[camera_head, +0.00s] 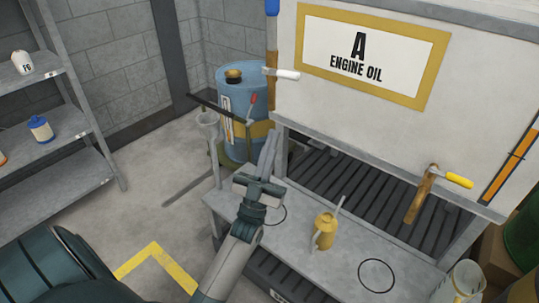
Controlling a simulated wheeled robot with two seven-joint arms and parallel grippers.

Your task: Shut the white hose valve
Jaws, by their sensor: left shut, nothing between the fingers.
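The white hose valve handle (284,74) shows at the upper middle, sticking out sideways across a brown hose end with a blue part above it (272,7). It is just left of the "A ENGINE OIL" panel. My left gripper (270,145) reaches up from the bottom middle, its long grey fingers shut and empty. In the picture it is below the white handle and apart from it, over the bench. My right gripper is not in view.
A blue drum (240,98) stands behind, with a red-tipped lever (253,98) nearby. A yellow valve handle (460,180) sticks out at right. The grey bench (330,274) holds a yellow oil can (324,229).

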